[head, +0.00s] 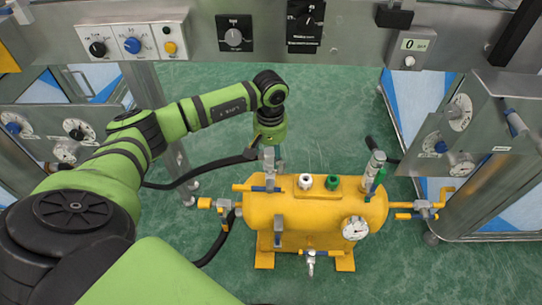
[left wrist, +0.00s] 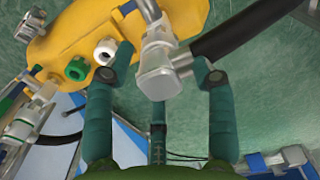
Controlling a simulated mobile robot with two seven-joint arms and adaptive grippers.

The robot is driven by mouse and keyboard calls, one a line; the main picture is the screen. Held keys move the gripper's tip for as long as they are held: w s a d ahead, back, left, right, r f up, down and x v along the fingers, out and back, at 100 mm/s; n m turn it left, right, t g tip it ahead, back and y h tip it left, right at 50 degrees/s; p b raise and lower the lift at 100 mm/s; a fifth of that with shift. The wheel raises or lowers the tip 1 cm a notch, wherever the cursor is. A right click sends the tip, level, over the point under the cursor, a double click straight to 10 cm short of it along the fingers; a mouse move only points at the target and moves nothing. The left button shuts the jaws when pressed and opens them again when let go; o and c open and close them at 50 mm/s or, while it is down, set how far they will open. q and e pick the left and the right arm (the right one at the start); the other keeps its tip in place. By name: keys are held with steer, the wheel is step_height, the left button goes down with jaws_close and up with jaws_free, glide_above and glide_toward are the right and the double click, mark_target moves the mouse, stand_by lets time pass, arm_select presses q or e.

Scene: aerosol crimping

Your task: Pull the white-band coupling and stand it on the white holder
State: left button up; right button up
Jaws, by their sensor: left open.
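My left gripper (left wrist: 165,72) is open, with its two dark green fingers on either side of a silver-grey coupling (left wrist: 158,66). A black hose (left wrist: 245,25) runs from this coupling. I cannot make out a white band on it or whether the fingers touch it. In the head view my left gripper (head: 269,148) points down above the left end of the yellow tank (head: 345,205), over the grey fitting (head: 269,163). A white round holder (head: 305,181) stands on the tank top, and it also shows in the left wrist view (left wrist: 104,52). My right gripper is not in view.
A green round holder (head: 332,182) is beside the white one. A black hose (head: 205,172) trails left. Control panels frame the place; green floor lies around the tank.

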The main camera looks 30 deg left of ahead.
mark_target(270, 151)
arm_select(q)
jaws_close()
steer(key=shift+r, duration=0.1)
steer(key=shift+r+p, duration=2.05)
steer(key=shift+r, duration=0.9)
